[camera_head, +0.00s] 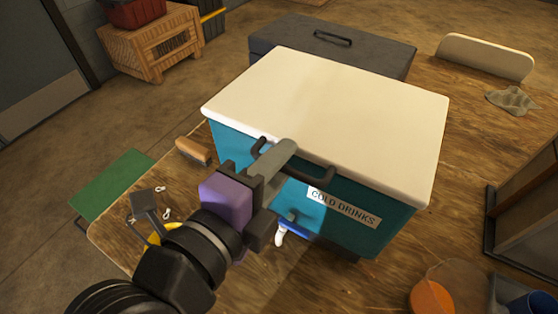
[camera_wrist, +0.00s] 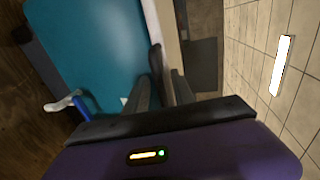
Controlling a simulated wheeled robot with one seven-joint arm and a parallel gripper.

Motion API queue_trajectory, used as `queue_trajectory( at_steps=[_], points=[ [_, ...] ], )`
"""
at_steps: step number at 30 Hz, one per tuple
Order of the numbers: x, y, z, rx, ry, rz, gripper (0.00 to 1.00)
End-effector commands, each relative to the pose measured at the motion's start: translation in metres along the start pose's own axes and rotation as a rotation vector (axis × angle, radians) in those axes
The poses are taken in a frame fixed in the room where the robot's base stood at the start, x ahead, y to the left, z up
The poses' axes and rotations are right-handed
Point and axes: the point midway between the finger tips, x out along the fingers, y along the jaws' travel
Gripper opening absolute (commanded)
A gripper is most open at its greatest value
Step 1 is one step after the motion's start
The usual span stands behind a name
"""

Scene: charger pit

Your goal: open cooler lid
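The cooler has a teal body (camera_head: 345,215) and a cream-white lid (camera_head: 335,115), which is shut flat on top. A dark bar handle (camera_head: 318,180) runs along the lid's front edge, and part of it is hidden behind my gripper. My gripper (camera_head: 280,155) is at the left part of this handle, at the front rim of the lid. In the wrist view, the two fingers (camera_wrist: 162,90) stand apart, with the lid's edge and the dark handle (camera_wrist: 156,60) at the gap between them. I cannot tell whether they touch the handle.
The cooler stands on a wooden table (camera_head: 450,165) with a "COLD DRINKS" label (camera_head: 343,207) on its front. A dark case (camera_head: 335,45) is behind it. A brush (camera_head: 193,150) lies at left. An orange round thing (camera_head: 432,298) is at front right.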

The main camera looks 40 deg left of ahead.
Motion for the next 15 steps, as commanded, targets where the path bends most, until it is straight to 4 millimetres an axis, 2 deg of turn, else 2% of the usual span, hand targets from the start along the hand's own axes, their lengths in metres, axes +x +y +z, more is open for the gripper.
queue_trajectory(
  at_steps=[1,4,15],
  points=[
    [-0.0001,0.0,0.0,0.0,0.0,0.0,0.19],
    [-0.0002,0.0002,0.0,0.0,0.0,0.0,0.0],
    [-0.0003,0.0004,0.0001,-0.001,0.0,0.001,0.0]
  ],
)
